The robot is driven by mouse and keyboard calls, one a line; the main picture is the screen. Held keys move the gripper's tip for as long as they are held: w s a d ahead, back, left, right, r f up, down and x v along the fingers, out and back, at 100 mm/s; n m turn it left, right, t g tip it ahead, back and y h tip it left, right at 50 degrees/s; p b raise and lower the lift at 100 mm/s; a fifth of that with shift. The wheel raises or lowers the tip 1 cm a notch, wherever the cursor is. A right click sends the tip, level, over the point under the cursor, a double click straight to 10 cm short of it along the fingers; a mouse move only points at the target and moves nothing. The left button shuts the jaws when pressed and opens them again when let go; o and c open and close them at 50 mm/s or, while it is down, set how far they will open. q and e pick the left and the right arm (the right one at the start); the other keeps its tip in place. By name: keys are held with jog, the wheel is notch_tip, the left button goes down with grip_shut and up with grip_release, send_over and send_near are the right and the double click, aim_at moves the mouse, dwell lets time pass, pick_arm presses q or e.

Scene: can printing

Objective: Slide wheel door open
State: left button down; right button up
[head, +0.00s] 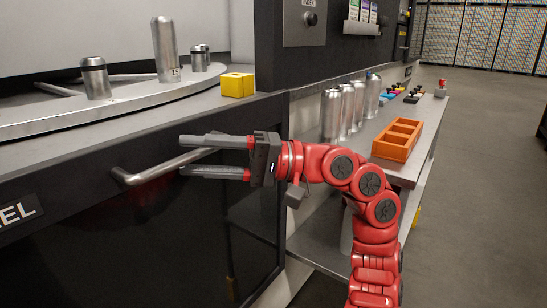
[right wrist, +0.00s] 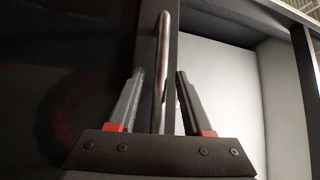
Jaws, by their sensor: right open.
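The wheel door (head: 150,225) is a dark panel at the lower left of the head view, with part of a label ending in "EL". Its metal bar handle (head: 150,172) runs along the upper part of the door. My right gripper (head: 185,155) is open, with its fingers pointing left at the right part of the handle. In the right wrist view the handle (right wrist: 161,60) runs between the two open fingers (right wrist: 157,100). I cannot tell whether either finger touches it. My left gripper is not in view.
To the right, a shelf holds several silver cans (head: 345,110) and an orange divided tray (head: 397,140). Open floor (head: 490,180) lies further right.

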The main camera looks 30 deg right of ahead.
jog(key=p+v, duration=0.1)
jog(key=v, duration=1.5)
jog(key=shift+s+d, duration=0.25)
jog(key=shift+d, duration=0.05)
